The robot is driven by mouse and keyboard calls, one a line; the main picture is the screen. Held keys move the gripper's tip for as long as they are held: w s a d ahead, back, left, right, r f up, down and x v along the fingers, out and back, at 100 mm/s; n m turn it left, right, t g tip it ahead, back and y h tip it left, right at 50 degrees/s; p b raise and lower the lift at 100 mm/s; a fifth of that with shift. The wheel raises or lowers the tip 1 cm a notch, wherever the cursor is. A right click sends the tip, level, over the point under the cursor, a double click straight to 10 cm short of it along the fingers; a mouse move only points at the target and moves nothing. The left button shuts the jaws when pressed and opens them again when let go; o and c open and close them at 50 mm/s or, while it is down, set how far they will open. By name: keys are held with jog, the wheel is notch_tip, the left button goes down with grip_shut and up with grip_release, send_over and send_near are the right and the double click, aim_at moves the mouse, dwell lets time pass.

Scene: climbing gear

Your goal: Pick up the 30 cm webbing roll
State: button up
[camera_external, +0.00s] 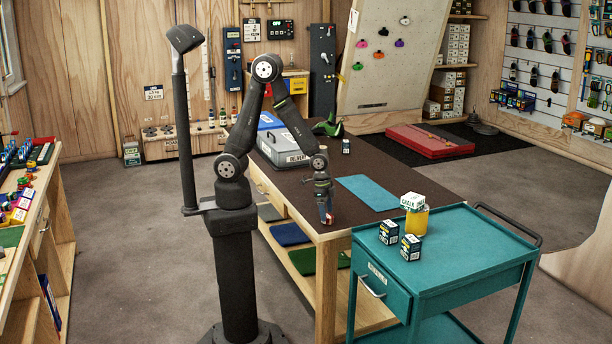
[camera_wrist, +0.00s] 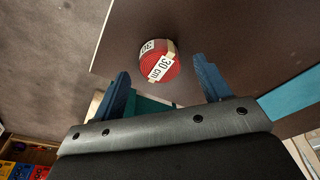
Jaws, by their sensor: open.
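The 30 cm webbing roll (camera_wrist: 158,72) is a round red roll with white "30 cm" labels and a tan strip. In the wrist view it sits on the dark brown table top, near the table's edge, ahead of and between my two blue fingers. A small patch of red shows at the fingers in the external view; most of the roll is hidden there.
A teal mat (camera_external: 368,193) lies right of my gripper. A grey lidded box (camera_external: 284,148) and a green tool (camera_external: 328,128) are farther back. A teal trolley (camera_external: 455,258) with several small boxes and a yellow container (camera_external: 416,221) stands beside the table.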

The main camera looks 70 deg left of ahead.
jog(key=shift+w+d+f, duration=0.1)
jog(key=shift+f, duration=0.9)
jog(key=shift+c, duration=0.2)
jog(key=c, duration=1)
jog(key=shift+r, duration=0.1)
jog(key=shift+c, duration=0.2)
